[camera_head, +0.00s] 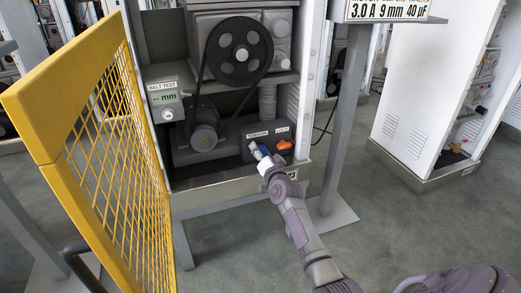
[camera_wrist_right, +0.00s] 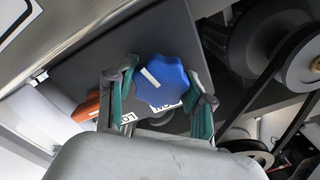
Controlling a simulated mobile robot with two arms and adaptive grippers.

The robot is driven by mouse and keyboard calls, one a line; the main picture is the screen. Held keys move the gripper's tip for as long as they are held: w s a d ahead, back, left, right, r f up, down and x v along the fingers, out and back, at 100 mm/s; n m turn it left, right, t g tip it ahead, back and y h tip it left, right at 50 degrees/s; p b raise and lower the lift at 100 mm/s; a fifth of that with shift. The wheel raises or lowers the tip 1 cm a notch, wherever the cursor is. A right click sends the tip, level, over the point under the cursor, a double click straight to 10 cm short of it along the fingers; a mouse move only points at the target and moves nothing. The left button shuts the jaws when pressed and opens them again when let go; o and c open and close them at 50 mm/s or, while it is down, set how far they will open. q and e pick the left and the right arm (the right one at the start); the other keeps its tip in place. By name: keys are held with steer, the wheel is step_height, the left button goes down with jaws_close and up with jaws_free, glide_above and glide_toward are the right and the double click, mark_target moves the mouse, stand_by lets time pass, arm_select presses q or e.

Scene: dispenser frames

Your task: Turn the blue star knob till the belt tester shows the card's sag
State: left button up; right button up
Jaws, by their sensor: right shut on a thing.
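The blue star knob (camera_wrist_right: 162,82) has a white line that points to the upper left in the right wrist view. It sits between the green-padded fingers of my right gripper (camera_wrist_right: 158,98), which is shut on it. In the head view the blue knob (camera_head: 264,150) is largely hidden by my right gripper (camera_head: 259,155). The belt tester (camera_head: 165,99), labelled "BELT TEST", shows "-- mm". The card (camera_head: 388,10) at the top reads "3.0 A 9 mm 40 µF". My left gripper is not in view.
An orange lock lever (camera_head: 285,144) sits just right of the knob; it also shows in the right wrist view (camera_wrist_right: 85,110). A belt (camera_head: 203,70) runs from a large black pulley (camera_head: 240,52) to a motor (camera_head: 204,137). A yellow mesh guard (camera_head: 120,130) stands at left.

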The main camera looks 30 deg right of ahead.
stand_by(0.4)
steer(key=o, duration=1.1)
steer(key=shift+o, duration=0.2)
steer(key=shift+s, duration=0.1)
steer(key=shift+s+a, duration=0.1)
steer(key=shift+s, duration=0.15)
steer(key=v, duration=1.1)
steer(key=shift+s, duration=0.15)
